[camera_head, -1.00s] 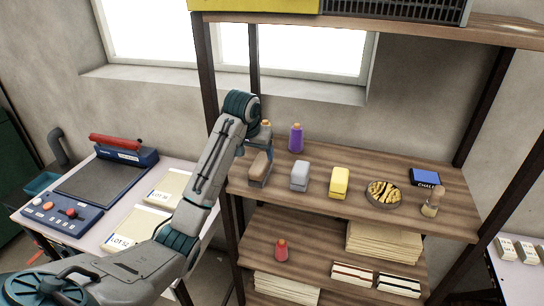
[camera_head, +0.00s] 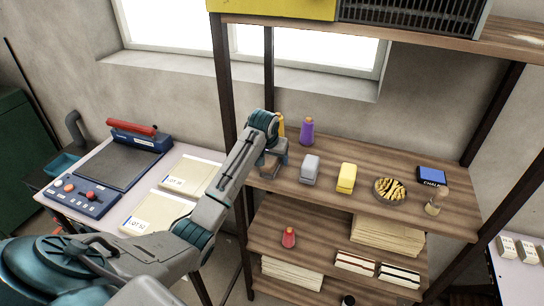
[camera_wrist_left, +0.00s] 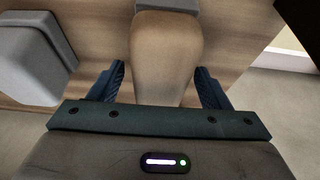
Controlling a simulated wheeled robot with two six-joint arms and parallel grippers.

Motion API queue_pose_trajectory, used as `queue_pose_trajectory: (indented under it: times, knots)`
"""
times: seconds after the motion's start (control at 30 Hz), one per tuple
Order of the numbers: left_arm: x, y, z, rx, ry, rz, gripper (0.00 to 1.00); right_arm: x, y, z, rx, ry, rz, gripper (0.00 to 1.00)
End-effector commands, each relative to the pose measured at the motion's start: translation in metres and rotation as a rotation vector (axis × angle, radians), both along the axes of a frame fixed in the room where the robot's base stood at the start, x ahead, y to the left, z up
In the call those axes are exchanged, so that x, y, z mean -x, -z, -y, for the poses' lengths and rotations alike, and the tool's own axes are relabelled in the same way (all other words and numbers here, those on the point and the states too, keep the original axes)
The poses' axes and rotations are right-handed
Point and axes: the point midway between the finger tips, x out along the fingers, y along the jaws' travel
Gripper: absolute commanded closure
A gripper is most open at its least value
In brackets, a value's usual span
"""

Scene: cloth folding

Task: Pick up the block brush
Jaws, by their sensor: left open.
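The block brush (camera_wrist_left: 166,60) shows in the left wrist view as a rounded wooden block with a grey part at its far end. It lies on the left end of the middle shelf (camera_head: 330,190). My left gripper (camera_wrist_left: 160,82) is open, with one dark finger on each side of the wooden block. I cannot tell whether the fingers touch it. In the head view my left gripper (camera_head: 270,163) is over the shelf's left end and hides most of the brush. My right gripper is not in view.
A purple bottle (camera_head: 306,131) and a yellow bottle (camera_head: 281,125) stand behind. A round dish (camera_head: 390,190) sits farther right. A dark shelf post (camera_head: 226,90) rises close to my left arm.

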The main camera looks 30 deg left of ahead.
Motion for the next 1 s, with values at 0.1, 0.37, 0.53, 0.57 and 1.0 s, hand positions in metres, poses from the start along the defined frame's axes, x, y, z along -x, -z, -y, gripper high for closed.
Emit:
queue_pose_trajectory:
  times: [0.1, 0.37, 0.53, 0.57, 1.0]
  knots:
    - [-0.0016, 0.0046, -0.0006, -0.001, 0.000, 0.000, 0.29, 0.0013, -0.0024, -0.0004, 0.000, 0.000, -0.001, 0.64]
    - [-0.0018, 0.0050, -0.0006, -0.002, 0.001, 0.001, 0.29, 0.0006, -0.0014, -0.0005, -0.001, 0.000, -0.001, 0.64]
    - [-0.0017, 0.0061, -0.0006, -0.002, 0.001, 0.001, 0.29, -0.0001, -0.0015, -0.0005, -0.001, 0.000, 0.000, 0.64]
    - [-0.0017, 0.0064, -0.0006, -0.002, 0.001, 0.001, 0.29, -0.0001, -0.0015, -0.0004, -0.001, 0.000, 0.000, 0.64]
    - [-0.0018, 0.0096, -0.0005, -0.002, 0.001, 0.001, 0.29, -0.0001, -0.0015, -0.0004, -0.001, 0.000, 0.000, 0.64]
